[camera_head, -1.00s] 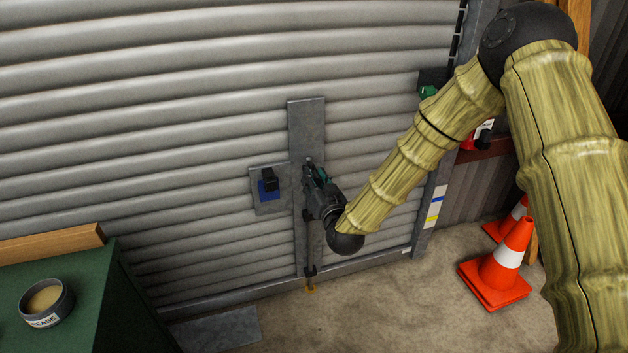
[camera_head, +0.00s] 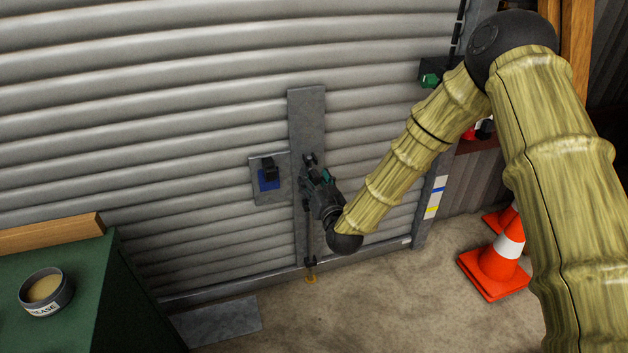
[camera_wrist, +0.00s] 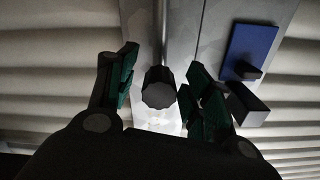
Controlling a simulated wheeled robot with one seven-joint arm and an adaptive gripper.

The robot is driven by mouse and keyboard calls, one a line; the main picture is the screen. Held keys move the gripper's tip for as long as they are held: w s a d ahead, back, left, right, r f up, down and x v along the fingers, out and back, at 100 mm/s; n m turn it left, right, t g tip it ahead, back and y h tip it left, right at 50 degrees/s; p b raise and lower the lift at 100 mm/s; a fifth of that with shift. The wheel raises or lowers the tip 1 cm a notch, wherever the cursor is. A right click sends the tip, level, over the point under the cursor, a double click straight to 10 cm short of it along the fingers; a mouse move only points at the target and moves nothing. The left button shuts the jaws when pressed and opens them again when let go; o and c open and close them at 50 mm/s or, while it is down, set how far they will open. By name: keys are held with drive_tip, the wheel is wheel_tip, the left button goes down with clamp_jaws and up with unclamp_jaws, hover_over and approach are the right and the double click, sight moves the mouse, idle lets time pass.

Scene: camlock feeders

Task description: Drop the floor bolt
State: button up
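The floor bolt is a thin upright rod (camera_head: 308,232) on a grey metal strip on the shutter door. Its lower end is by a dark guide and a yellowish piece (camera_head: 311,280) at the floor; whether it enters the floor I cannot tell. My gripper (camera_head: 311,174) is at the strip's middle. In the wrist view, a dark faceted knob (camera_wrist: 158,90) on the rod sits between the two green-padded fingers of my gripper (camera_wrist: 160,84). The fingers are apart, with a visible gap on either side of the knob. The head view hides much of the knob behind my gripper.
A plate with a blue and black latch (camera_head: 269,180) is close left of my gripper; it also shows in the wrist view (camera_wrist: 250,52). A green cabinet (camera_head: 118,290) with a grease tin (camera_head: 45,292) stands left. Orange cones (camera_head: 497,262) stand right.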

drive_tip(key=shift+s, duration=0.1)
drive_tip(key=v, duration=1.1)
drive_tip(key=shift+s, duration=0.35)
drive_tip(key=shift+d, duration=0.15)
drive_tip(key=s+d+f+g+h, duration=0.1)
drive_tip(key=s+d+f+g, duration=0.25)
drive_tip(key=s+f, duration=0.55)
drive_tip(key=s+d+f+g+h, duration=0.1)
drive_tip(key=s+d+f+g, duration=0.3)
drive_tip(key=f, duration=0.8)
drive_tip(key=s+d+f+m+g+h, duration=0.15)
drive_tip(key=s+d+f+g, duration=0.4)
drive_tip(key=s, duration=0.85)
drive_tip(key=s+d+f+n+g+h, duration=0.15)
drive_tip(key=s+d+f+g, duration=0.35)
drive_tip(key=s, duration=0.9)
wheel_tip(320, 180, up, 33)
drive_tip(key=m+p, duration=0.1)
drive_tip(key=p, duration=3.2)
drive_tip(key=shift+w+d+t+h+p, duration=0.3)
drive_tip(key=shift+w+d+t+p, duration=0.05)
drive_tip(key=shift+w+d+t, duration=0.1)
